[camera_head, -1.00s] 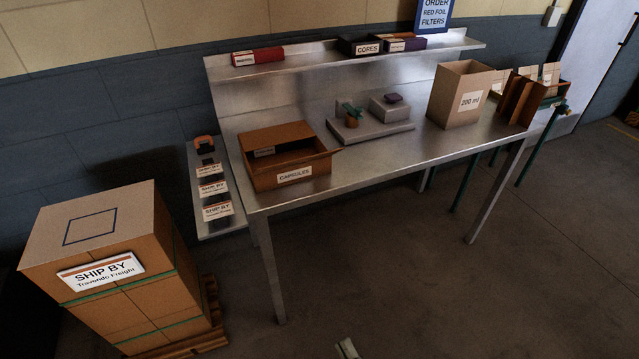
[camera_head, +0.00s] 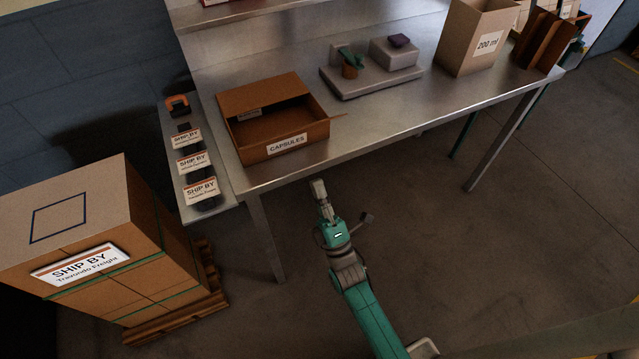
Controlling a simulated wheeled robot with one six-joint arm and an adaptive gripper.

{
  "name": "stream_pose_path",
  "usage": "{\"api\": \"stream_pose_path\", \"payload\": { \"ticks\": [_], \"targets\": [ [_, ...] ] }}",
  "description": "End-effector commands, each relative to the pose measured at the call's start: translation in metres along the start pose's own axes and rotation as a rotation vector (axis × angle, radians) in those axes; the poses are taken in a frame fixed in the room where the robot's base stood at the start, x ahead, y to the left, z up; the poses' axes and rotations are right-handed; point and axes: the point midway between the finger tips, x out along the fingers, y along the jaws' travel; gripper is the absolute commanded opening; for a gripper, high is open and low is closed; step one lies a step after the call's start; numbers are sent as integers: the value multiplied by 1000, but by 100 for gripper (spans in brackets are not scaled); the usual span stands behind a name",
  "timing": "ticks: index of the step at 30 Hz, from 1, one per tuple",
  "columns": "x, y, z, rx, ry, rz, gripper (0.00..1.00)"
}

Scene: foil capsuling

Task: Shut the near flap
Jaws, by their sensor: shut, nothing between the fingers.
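The open brown carton labelled CAPSULES (camera_head: 252,151) stands on the left part of the steel table. A small pale label shows inside the carton. My gripper (camera_head: 319,187) is shut and empty. It appears in front of the table's near edge, below and to the right of the carton in the picture, apart from it.
The steel table (camera_head: 400,135) has bare room right of the carton. A grey scale-like block (camera_head: 370,82) with a small plant stands behind that. A side shelf with SHIP BY cards (camera_head: 192,162) and a strapped carton stack (camera_head: 100,230) are left.

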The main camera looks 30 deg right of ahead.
Motion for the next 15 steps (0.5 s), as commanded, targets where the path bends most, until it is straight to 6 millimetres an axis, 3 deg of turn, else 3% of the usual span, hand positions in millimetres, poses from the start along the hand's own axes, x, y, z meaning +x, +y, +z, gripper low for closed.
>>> {"api": "stream_pose_path", "payload": {
  "ticks": [6,15],
  "targets": [
    [43,1,0,1,0,3,0],
    [91,0,0,2,0,0,0]
  ]
}}
